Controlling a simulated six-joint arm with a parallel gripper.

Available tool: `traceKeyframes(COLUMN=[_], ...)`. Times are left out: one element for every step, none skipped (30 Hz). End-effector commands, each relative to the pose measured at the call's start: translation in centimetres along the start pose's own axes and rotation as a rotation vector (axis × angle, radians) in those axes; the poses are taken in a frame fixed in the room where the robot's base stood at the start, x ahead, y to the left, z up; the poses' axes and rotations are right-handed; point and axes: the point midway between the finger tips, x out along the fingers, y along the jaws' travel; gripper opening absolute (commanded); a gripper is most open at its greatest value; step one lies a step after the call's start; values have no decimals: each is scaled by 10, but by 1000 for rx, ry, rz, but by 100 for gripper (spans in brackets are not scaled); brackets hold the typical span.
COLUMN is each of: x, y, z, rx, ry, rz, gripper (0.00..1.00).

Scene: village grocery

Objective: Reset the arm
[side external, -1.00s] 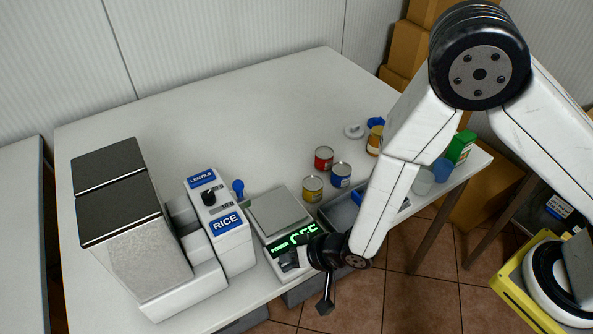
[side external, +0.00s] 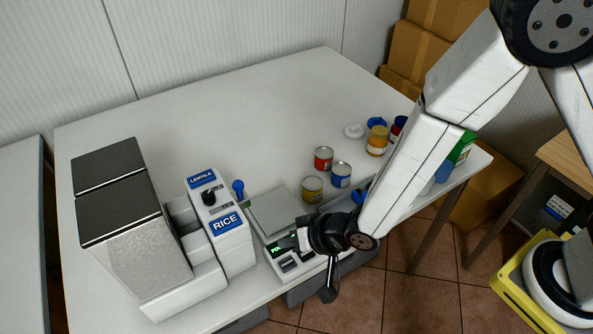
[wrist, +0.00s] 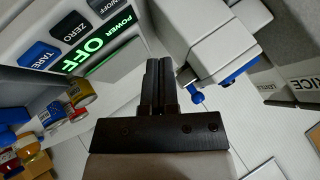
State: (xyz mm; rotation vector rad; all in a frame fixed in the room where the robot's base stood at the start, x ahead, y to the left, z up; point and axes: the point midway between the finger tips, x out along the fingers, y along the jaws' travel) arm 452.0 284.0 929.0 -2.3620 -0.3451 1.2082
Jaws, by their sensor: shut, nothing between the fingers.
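My gripper (wrist: 159,88) is shut with its fingers together and nothing between them. In the wrist view its fingers lie between the scale's front panel and the grey dispenser. In the side view my gripper (side external: 286,243) is just over the front of the kitchen scale (side external: 278,211), partly covering its display. The scale's panel in the wrist view (wrist: 95,62) reads "POWER OFF" in green and has TARE and ZERO buttons. I cannot tell whether the fingers touch the scale.
The RICE and LENTILS dispenser (side external: 236,250) stands left of the scale. A red can (side external: 324,158), a blue can (side external: 341,175) and a yellow can (side external: 312,189) stand behind it. Jars stand farther right. The back left of the white table (side external: 200,120) is clear.

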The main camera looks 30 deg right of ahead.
Motion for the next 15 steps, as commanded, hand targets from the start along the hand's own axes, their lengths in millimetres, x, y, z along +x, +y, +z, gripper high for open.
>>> traceKeyframes(x=[0, 0, 0, 0, 0, 0, 0, 0, -1, -1, -2, -3, -4, -6, -9], y=[0, 0, 0, 0, 0, 0, 0, 0, 0, 1, 2, 3, 5, 7, 10], z=[0, 0, 0, 0, 0, 0, 0, 0, -1, -2, -3, -5, -7, -10, -15], rx=[0, 0, 0, 0, 0, 0, 0, 0, 0, -1, -2, -5, -7, -9, -13], ry=[0, 0, 0, 0, 0, 0, 0, 0, 0, 0, 0, 0, -1, -2, -3], rz=[0, 0, 0, 0, 0, 0, 0, 1, 2, 4, 6, 12, 17, 24, 36], gripper=[0, 0, 0, 0, 0, 0, 0, 0, 0, 0, 0, 0, 0, 0, 0])
